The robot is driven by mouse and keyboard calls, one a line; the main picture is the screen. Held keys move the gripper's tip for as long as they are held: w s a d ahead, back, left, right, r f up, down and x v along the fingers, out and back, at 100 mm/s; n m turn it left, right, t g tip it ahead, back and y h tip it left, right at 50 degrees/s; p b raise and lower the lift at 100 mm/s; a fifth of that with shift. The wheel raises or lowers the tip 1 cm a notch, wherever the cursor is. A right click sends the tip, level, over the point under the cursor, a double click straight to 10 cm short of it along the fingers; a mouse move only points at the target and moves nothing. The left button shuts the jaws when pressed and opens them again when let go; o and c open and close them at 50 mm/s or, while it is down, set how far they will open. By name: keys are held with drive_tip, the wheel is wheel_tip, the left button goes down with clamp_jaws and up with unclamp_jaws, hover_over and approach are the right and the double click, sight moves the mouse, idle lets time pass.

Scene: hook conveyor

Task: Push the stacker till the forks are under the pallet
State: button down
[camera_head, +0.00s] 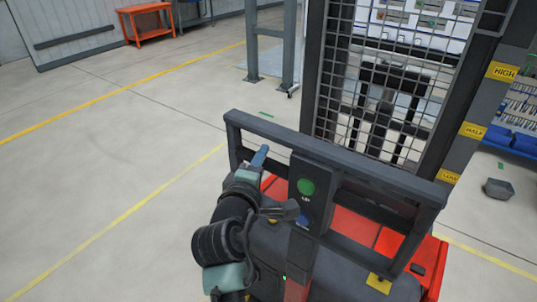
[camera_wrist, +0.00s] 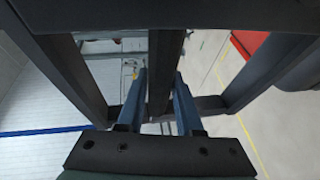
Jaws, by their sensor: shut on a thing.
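The stacker (camera_head: 405,250) has a red base, a dark mesh-covered mast (camera_head: 318,85) and a dark rectangular push handle (camera_head: 345,160) facing me. My gripper (camera_head: 262,153) is at the left part of this handle. In the wrist view its two blue fingers (camera_wrist: 160,105) stand on either side of a dark handle bar (camera_wrist: 163,65), and it is shut on that bar. The forks are hidden behind the mast, and I cannot make out the pallet. Yellow HIGH, HALF and LOW labels mark the right mast post.
A panel with a green button (camera_head: 305,187) sits mid-handle. A grey steel frame (camera_head: 289,55) stands beyond, left of the mast. An orange table (camera_head: 147,20) is by the far wall. The floor at left is clear.

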drive_tip(key=s+a, duration=0.6)
drive_tip(key=s, duration=0.2)
drive_tip(key=shift+a+f+y+p, duration=0.15)
drive_tip(key=shift+f+y+p, duration=0.15)
drive_tip(key=shift+f, duration=0.15)
drive_tip(key=c, duration=1)
unclamp_jaws()
drive_tip(key=shift+o, duration=1.2)
drive_tip(key=shift+w, duration=0.2)
drive_tip(key=shift+o, duration=0.9)
drive_tip(key=shift+w+f, duration=0.15)
drive_tip(key=shift+w, duration=0.3)
drive_tip(key=b+v, duration=0.4)
drive_tip(key=v, duration=0.9)
